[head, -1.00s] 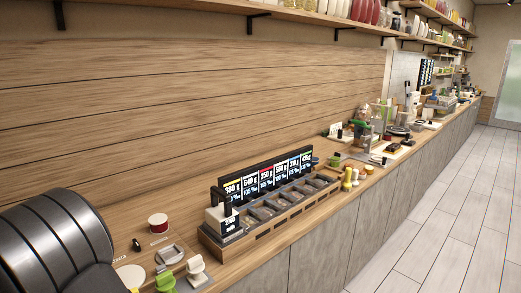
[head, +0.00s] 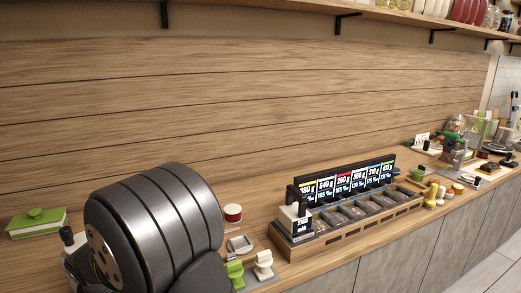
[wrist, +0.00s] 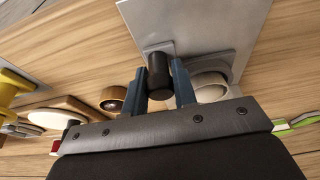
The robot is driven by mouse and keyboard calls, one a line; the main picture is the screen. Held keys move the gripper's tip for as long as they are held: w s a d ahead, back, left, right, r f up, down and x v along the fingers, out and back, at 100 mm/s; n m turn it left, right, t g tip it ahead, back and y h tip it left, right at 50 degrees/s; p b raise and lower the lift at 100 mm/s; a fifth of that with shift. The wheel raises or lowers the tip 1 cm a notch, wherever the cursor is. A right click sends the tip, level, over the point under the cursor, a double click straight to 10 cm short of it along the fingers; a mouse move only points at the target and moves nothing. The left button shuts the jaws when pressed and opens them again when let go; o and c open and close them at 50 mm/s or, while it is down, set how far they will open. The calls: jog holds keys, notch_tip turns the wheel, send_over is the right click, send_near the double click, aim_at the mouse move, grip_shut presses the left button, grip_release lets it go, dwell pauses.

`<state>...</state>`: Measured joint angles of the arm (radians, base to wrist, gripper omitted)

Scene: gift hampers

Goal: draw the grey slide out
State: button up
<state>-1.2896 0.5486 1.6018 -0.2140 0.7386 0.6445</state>
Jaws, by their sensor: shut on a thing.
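In the wrist view, a flat grey plate (wrist: 200,25) lies at the top centre. A black knob (wrist: 160,72) stands out from a small grey piece at its lower edge; I take this for the grey slide's handle. My gripper (wrist: 160,85) has its two blue fingers on either side of the knob, shut on it. I cannot tell how far the slide is out. In the head view my arm hides my gripper, and a dark knob on a pale body (head: 67,237) shows just left of the arm.
In the wrist view a white round cup (wrist: 210,90) is close by the right finger and a brass-rimmed cup (wrist: 113,98) by the left. In the head view a green-topped box (head: 37,222) stands far left, and a display rack with bins (head: 350,205) stands right. Counter behind is clear.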

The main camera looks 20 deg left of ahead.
jog(key=shift+s+d, duration=1.4)
jog(key=shift+s, duration=0.1)
jog(key=o, duration=0.8)
jog(key=shift+r, duration=0.1)
notch_tip(320, 180, up, 7)
jog(key=shift+f, duration=0.1)
jog(key=v, duration=1.7)
jog(key=shift+d+r, duration=0.1)
jog(key=shift+r, duration=0.1)
